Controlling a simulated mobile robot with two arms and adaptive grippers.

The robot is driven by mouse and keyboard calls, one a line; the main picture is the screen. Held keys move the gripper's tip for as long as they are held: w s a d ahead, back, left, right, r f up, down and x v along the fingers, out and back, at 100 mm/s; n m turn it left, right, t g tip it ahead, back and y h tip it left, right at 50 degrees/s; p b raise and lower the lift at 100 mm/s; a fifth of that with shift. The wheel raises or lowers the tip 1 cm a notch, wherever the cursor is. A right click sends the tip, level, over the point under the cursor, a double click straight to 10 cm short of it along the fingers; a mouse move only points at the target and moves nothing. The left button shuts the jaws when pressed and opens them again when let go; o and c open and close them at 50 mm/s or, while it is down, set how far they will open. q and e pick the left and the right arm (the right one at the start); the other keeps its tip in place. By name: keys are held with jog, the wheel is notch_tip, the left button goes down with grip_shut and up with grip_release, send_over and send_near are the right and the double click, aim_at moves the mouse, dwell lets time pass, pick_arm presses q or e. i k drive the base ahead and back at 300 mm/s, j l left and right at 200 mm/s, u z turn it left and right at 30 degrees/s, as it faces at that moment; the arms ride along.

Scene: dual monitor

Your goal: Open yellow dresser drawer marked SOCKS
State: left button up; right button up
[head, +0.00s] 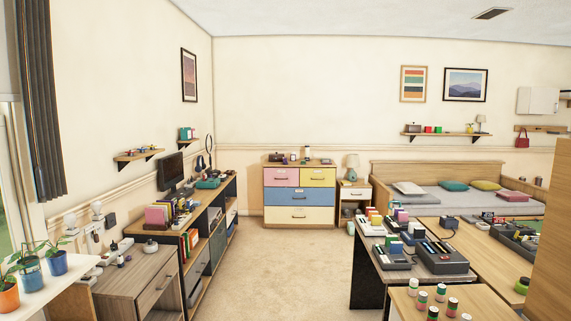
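The dresser (266,200) stands against the far wall, across the room. It has a wooden frame and coloured drawer fronts. A yellow drawer (318,181) is at its upper right, beside a pink drawer (281,181). Below them is a wide blue drawer (285,196), and at the bottom a wide pale yellow drawer (285,217). All the drawers look shut. Any SOCKS marking is too small to read from here. Neither of my grippers is in view.
Open carpet (285,270) runs up to the dresser. A long low shelf unit (211,255) and a wooden cabinet (130,290) line the left. A dark-legged table (366,272) borders the right. A nightstand (354,191) stands right of the dresser.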

aim_at(309, 177)
jog(key=i+z, duration=0.25)
jog(key=i, duration=2.9)
jog(key=i+l, duration=0.1)
jog(key=i, duration=2.05)
jog(key=i+l, duration=0.1)
jog(key=i, duration=2.1)
jog(key=j+u, duration=0.05)
jog(key=j, duration=0.05)
